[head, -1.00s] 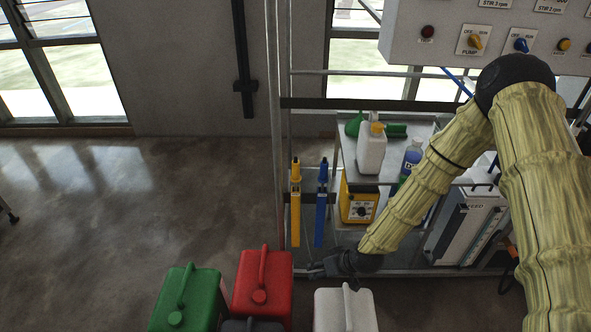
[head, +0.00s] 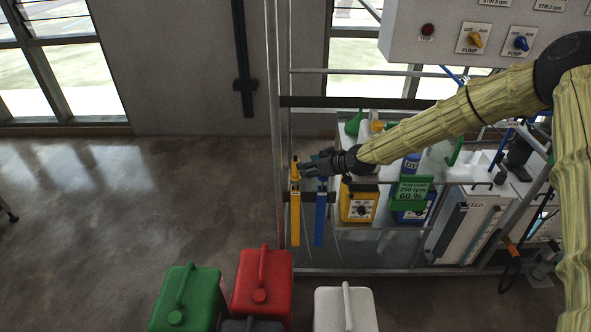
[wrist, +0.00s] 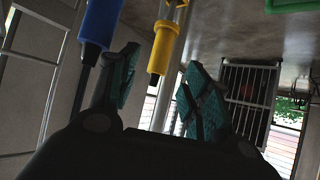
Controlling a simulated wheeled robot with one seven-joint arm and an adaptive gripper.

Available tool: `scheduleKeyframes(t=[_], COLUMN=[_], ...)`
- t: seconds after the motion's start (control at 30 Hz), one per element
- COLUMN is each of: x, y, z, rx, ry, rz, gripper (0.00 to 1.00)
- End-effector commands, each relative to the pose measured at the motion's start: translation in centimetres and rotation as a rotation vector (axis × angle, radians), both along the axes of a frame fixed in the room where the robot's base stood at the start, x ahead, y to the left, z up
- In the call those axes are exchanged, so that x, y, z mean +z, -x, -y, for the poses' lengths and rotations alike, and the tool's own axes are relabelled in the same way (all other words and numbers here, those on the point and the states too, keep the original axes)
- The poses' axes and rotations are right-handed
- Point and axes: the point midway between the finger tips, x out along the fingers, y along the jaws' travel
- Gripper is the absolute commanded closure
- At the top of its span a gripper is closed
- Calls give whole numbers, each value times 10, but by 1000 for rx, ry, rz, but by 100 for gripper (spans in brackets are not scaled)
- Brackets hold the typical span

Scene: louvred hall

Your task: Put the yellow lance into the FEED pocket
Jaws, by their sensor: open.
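The yellow lance (head: 295,218) hangs upright on the left of the rack, beside a blue lance (head: 319,222). My gripper (head: 305,170) is at the upper part of the lances, close to the yellow one. In the wrist view my gripper (wrist: 160,85) is open, and the yellow lance (wrist: 163,45) shows beyond and between its fingertips; I cannot tell whether they touch. The blue lance (wrist: 100,22) is outside the left finger. A grey unit marked FEED (head: 473,230) stands at the right of the rack; its pocket opening is not clear.
Red (head: 262,285), green (head: 188,298) and white (head: 345,308) canisters stand in front.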

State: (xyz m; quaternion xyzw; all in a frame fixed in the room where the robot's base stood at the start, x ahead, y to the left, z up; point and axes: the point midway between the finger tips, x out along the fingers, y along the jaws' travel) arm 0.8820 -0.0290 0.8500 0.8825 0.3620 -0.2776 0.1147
Motion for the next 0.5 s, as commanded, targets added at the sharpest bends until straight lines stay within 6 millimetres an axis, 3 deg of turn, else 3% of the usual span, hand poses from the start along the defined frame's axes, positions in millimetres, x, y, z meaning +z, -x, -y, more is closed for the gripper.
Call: scheduleKeyframes(t=[0.5], x=[-36], y=[-31], z=[-32], rx=[0], ry=[-1], rz=[-1], gripper=[52])
